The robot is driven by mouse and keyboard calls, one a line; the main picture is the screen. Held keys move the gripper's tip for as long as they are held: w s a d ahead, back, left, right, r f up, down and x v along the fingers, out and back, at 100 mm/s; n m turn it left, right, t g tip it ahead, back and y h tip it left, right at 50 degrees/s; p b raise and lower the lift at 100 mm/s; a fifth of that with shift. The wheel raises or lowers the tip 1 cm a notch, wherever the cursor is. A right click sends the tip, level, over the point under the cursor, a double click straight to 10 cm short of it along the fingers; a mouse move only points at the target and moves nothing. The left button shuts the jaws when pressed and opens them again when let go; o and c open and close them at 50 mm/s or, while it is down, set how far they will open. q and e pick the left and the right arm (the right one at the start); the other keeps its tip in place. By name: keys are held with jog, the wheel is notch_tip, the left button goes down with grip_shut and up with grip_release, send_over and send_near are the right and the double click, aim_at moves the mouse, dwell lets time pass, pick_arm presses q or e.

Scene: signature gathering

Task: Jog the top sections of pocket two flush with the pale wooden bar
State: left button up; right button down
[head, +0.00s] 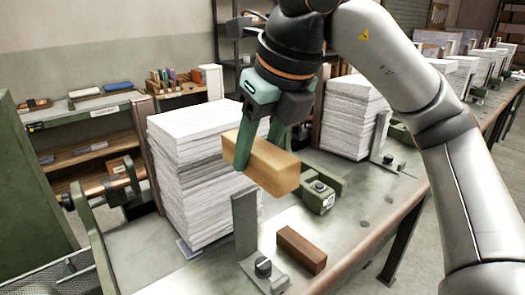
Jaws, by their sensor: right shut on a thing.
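My right gripper (262,145) points down and is shut on a pale wooden bar (268,168). The bar lies across the right side of a tall stack of white paper sections (195,165), near its upper half. I cannot tell whether the bar touches the stack. Some edges of the stack look uneven, and its top (192,120) is fairly flat. Which pocket is number two is not marked in view. My left gripper is not in view.
A dark wooden block (301,250) lies on the metal bench by an upright metal bracket (246,228). A green clamp (318,196) sits behind. More paper stacks (352,115) stand along the bench. A shelf unit (85,119) with small items stands at left.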

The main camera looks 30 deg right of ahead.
aim_at(236, 133)
jog(key=w+f+b, duration=0.2)
jog(key=w+f, duration=0.1)
jog(key=shift+w+a, duration=0.15)
jog(key=shift+w+r+p, duration=0.15)
jog(key=shift+w+p, duration=0.3)
jog(key=shift+w, duration=0.35)
jog(key=shift+w+a, duration=0.1)
jog(key=shift+w, duration=0.6)
jog(key=shift+r+p, duration=0.55)
jog(key=shift+s+r, duration=0.2)
jog(key=shift+s, duration=0.4)
jog(key=shift+s+r, duration=0.2)
jog(key=shift+s, duration=0.35)
jog(key=shift+s, duration=0.1)
